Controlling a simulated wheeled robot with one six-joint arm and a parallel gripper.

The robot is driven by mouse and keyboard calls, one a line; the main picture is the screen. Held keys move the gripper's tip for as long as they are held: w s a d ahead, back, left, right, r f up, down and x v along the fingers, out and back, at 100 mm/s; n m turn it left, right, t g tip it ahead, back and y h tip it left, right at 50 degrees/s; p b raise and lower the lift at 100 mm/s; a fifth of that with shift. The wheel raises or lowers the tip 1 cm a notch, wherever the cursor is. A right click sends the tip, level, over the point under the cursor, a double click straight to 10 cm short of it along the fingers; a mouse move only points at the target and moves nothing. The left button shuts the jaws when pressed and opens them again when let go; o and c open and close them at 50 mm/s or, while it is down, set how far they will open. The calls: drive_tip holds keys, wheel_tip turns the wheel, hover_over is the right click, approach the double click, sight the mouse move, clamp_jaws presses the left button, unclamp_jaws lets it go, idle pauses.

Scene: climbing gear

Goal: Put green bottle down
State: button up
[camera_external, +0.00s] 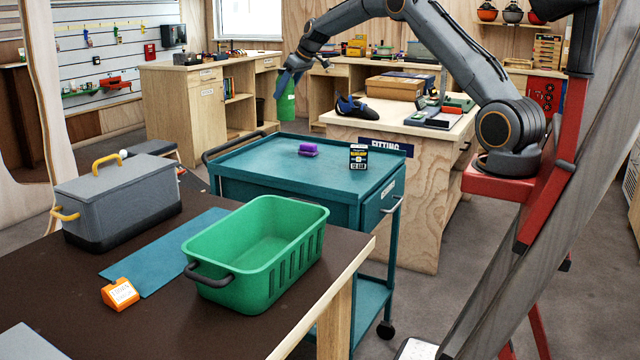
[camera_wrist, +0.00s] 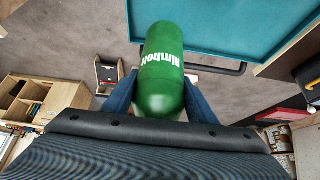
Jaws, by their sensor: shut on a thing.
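The green bottle (camera_external: 286,104) is held in the air in the external view, behind the far left corner of the teal cart. In the wrist view the green bottle (camera_wrist: 162,75) fills the middle, with white lettering on its side. My gripper (camera_external: 287,80) is shut on the bottle near its upper part. In the wrist view the blue fingers of my gripper (camera_wrist: 160,92) press on both sides of it. Floor shows beneath the bottle, and the cart edge lies beyond it.
A green crate (camera_external: 255,250) and grey toolbox (camera_external: 118,200) stand on the brown table (camera_external: 60,290). A workbench (camera_external: 400,135) holds a shoe (camera_external: 352,108).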

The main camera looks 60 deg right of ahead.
drive_tip(key=r, duration=0.5)
drive_tip(key=shift+w+a+r, duration=0.1)
drive_tip(key=shift+a+r, duration=0.15)
drive_tip(key=w+a+n+g+y, duration=0.1)
drive_tip(key=a+n+y, duration=0.15)
drive_tip(key=a, duration=1.95)
drive_tip(key=w+a+n+y, duration=0.15)
drive_tip(key=a+n, duration=0.25)
drive_tip(key=a, duration=1.8)
drive_tip(key=s+a+n, duration=0.1)
drive_tip(key=s+a, duration=0.2)
drive_tip(key=a, duration=0.5)
drive_tip(key=s+a+n, duration=0.1)
drive_tip(key=s+a, duration=0.1)
drive_tip(key=a, duration=0.6)
drive_tip(key=s+a+n+g+y, duration=0.1)
drive_tip(key=s+a+n, duration=0.1)
drive_tip(key=s+a, duration=0.65)
drive_tip(key=s+a+n+g+y, duration=0.15)
drive_tip(key=s+a, duration=0.35)
drive_tip(key=a, duration=0.7)
drive_tip(key=s+a+n+g, duration=0.2)
drive_tip(key=s+a+n, duration=0.2)
drive_tip(key=s+a, duration=1.5)
wheel_tip(320, 180, down, 19)
drive_tip(key=s+d+p, duration=0.1)
drive_tip(key=s+p, duration=0.1)
drive_tip(key=shift+s+d+p, duration=0.25)
drive_tip(key=shift+s+p, duration=0.05)
drive_tip(key=shift+p, duration=0.1)
